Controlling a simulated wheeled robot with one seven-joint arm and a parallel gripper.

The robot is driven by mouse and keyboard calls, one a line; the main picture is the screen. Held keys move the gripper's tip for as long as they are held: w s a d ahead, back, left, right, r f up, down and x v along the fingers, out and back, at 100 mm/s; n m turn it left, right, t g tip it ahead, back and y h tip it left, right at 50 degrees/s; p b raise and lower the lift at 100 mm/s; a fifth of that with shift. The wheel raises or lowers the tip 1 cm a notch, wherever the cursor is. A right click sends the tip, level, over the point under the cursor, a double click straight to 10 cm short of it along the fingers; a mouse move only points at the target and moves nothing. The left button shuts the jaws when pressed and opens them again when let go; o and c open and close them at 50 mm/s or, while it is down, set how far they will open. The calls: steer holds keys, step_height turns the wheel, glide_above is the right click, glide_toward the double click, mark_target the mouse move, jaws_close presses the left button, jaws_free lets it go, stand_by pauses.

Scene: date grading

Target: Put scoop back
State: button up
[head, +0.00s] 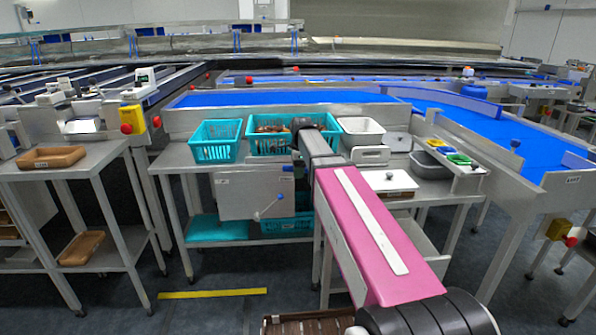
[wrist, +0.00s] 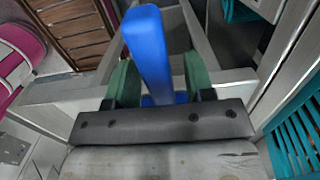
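In the wrist view a blue scoop handle (wrist: 149,45) stands between the two green finger pads of my gripper (wrist: 160,84). The pads press on it from both sides, so my gripper is shut on the blue scoop. The scoop's lower end is hidden by the gripper body. Grey metal walls or bars lie around and beneath it, with a dark gap behind; I cannot tell whether the scoop touches them. In the head view my pink arm crosses the middle, and I cannot make out my gripper or the scoop there.
Teal baskets (head: 215,141) stand on the grey work table, one holding dates. A white tub (head: 361,131) and small coloured trays (head: 441,150) stand to the right. A brown slatted crate (wrist: 78,28) is at upper left in the wrist view. A teal basket (wrist: 296,140) is close at right.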

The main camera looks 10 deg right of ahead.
steer(key=shift+r, duration=0.1)
step_height(320, 180, up, 12)
steer(key=shift+d, duration=0.45)
stand_by(0.3)
